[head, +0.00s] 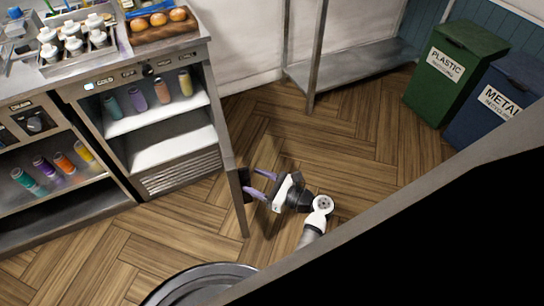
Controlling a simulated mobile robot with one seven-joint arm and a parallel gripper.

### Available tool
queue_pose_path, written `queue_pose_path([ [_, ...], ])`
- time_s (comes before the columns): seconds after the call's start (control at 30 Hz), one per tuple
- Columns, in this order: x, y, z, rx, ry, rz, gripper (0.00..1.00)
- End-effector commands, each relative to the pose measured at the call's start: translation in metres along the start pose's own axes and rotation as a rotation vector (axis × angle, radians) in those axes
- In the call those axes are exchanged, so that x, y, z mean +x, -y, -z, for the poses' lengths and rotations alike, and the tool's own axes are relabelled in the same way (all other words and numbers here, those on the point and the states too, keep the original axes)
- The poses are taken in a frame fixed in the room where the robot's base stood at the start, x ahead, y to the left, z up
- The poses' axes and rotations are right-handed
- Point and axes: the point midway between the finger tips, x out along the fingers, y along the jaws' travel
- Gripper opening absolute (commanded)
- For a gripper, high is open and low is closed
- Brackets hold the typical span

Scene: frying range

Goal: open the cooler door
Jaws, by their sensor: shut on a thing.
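The cooler (170,148) stands under the counter at the left, with its white shelf and lower compartment showing. Its door (238,205) stands swung wide open, seen nearly edge-on, and sticks out from the cooler's right side. A dark handle (245,184) is on the door's right-hand face. My gripper (254,183), with purple fingers, reaches it from the right and is shut on it. The fingertips are small and partly hidden against the door, so the exact grip is hard to see.
Green (440,90) and blue (480,132) recycling bins and a metal shelf (360,72) stand at the back right. A round metal rim (190,283) is at the bottom. Wooden floor around the door is clear.

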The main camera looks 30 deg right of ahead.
Motion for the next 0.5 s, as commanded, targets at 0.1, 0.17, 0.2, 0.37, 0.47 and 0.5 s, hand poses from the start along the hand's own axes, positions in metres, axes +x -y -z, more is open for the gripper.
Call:
queue_pose_path([
  [0.1,-0.016,0.005,-0.002,-0.01,0.005,0.015,0.36],
  [0.17,-0.029,0.005,-0.002,-0.009,0.005,0.015,0.36],
  [0.2,-0.039,0.005,-0.001,-0.008,0.005,0.014,0.36],
  [0.37,-0.078,0.003,-0.001,-0.007,0.004,0.01,0.36],
  [0.47,-0.099,0.002,0.0,-0.005,0.003,0.007,0.36],
  [0.5,-0.105,0.002,0.0,-0.004,0.003,0.006,0.36],
])
